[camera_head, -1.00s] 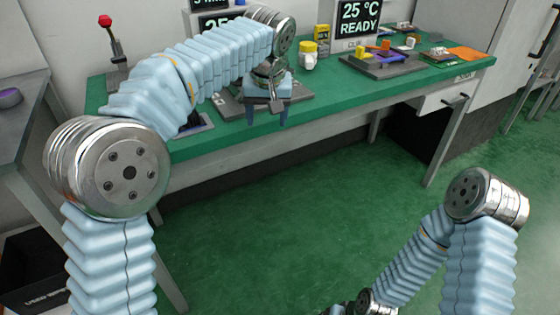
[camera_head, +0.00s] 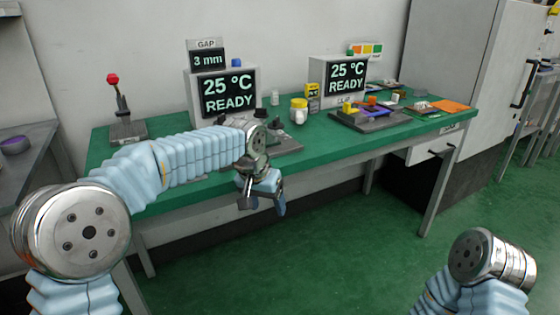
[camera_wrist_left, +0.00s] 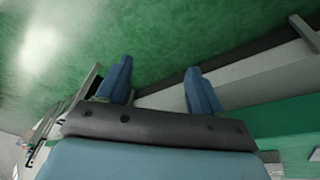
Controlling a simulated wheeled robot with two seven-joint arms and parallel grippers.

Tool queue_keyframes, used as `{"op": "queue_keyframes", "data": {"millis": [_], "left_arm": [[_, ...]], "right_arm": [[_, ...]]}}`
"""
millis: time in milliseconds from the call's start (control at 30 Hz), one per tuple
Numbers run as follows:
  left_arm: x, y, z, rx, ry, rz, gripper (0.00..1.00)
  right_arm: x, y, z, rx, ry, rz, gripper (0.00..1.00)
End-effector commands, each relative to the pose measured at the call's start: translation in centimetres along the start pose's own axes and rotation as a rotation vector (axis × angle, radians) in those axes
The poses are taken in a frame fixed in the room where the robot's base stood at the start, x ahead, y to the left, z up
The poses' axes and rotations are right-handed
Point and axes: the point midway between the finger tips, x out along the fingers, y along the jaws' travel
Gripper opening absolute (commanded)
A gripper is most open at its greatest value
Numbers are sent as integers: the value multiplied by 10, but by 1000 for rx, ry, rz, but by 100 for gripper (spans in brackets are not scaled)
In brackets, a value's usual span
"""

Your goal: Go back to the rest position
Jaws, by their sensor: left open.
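My left gripper (camera_head: 262,204) hangs in front of the green bench's front edge in the head view, pointing down. In the left wrist view its two blue fingers (camera_wrist_left: 159,88) stand apart with nothing between them, over the green floor. My right arm (camera_head: 480,262) shows at the lower right of the head view, and its gripper is out of the picture.
The green bench (camera_head: 330,155) carries a red-knobbed lever (camera_head: 119,108), two displays reading READY (camera_head: 228,95) (camera_head: 346,78), a yellow-lidded jar (camera_head: 299,110) and a dark fixture (camera_head: 370,118). A grey table (camera_head: 30,145) stands at the left. The floor before the bench is clear.

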Motion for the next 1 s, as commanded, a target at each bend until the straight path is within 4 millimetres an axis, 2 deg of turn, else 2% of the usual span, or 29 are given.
{"op": "queue_keyframes", "data": {"millis": [33,67,167,200,267,300,367,433,500,600,700,800,1000], "left_arm": [[30,-2,9,-6,-24,15,66],[48,-2,14,-10,-32,29,66],[124,-2,48,-38,-66,85,66],[155,-2,66,-58,-80,110,66],[197,0,99,-95,-98,146,66],[223,1,124,-124,-109,168,66],[256,3,164,-177,-124,196,66],[286,8,214,-242,-142,221,66],[305,14,262,-308,-157,234,66],[316,21,317,-387,-173,236,66],[317,26,353,-439,-181,229,66],[316,28,369,-462,-183,222,66],[316,28,372,-467,-180,220,66]], "right_arm": [[0,0,0,0,0,0,82],[0,0,0,0,0,0,82],[0,0,0,0,0,0,82],[0,0,0,0,0,0,82],[0,0,0,0,0,0,82],[0,0,0,0,0,0,82],[0,0,0,0,0,0,82],[0,0,0,0,0,0,82],[0,0,0,0,0,0,82],[0,0,0,0,0,0,82],[0,0,0,0,0,0,82],[0,0,0,0,0,0,82],[0,0,0,0,0,0,82]]}}
